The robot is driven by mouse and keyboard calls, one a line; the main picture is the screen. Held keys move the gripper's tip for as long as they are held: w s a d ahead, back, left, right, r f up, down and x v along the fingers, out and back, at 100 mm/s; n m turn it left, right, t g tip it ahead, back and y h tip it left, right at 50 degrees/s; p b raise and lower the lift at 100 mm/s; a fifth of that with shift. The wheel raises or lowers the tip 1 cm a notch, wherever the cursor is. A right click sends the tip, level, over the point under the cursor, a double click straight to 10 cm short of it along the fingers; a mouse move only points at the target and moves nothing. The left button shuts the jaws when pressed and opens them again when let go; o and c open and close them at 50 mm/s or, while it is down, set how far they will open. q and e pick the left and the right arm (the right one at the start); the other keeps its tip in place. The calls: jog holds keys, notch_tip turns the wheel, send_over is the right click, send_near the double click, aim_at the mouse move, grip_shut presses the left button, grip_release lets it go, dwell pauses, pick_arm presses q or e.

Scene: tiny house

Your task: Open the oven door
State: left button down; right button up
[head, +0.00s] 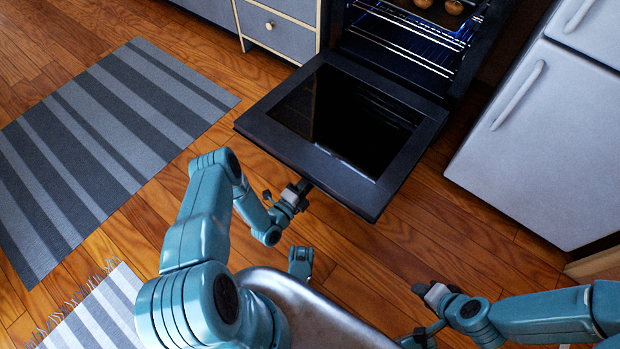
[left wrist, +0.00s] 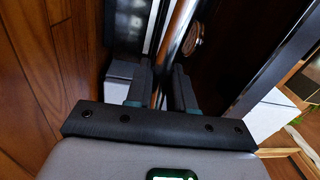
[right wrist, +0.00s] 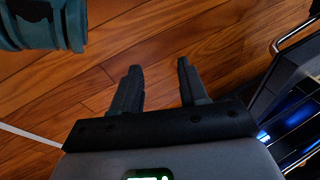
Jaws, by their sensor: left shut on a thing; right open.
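The black oven door (head: 258,122) is swung down to about level in the head view, with its dark glass facing up. My left gripper (head: 302,188) is at the door's front edge. In the left wrist view, my left gripper (left wrist: 162,85) has its fingers on both sides of the metal handle bar (left wrist: 182,25) and is shut on it. The handle is mostly hidden under the door edge in the head view. My right gripper (head: 424,289) is low over the floor, apart from the door. The right wrist view shows the right gripper (right wrist: 158,80) open and empty.
The oven interior (head: 405,45) shows blue-lit racks and round brown items. A white fridge (head: 545,140) stands to the right, a grey drawer cabinet (head: 275,30) to the left. A striped rug (head: 100,130) lies at left. Wooden floor is clear between rug and door.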

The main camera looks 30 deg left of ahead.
pick_arm(q)
jog(key=shift+g, duration=0.8)
notch_tip(320, 180, up, 8)
jog(key=p, duration=0.8)
jog(key=shift+p, duration=0.4)
jog(key=shift+f, duration=0.1)
pick_arm(e)
jog(key=s+a+r+g, duration=0.1)
jog(key=s+r+g, duration=0.1)
jog(key=s+r, duration=0.3)
notch_tip(320, 180, up, 4)
jog(key=shift+a+r+y, duration=0.1)
jog(key=shift+a+y, duration=0.15)
jog(key=shift+y, duration=0.05)
pick_arm(q)
jog(key=c, duration=1.1)
grip_release()
jog(key=shift+f, duration=0.1)
jog(key=shift+c, duration=0.2)
jog(key=shift+s, duration=0.15)
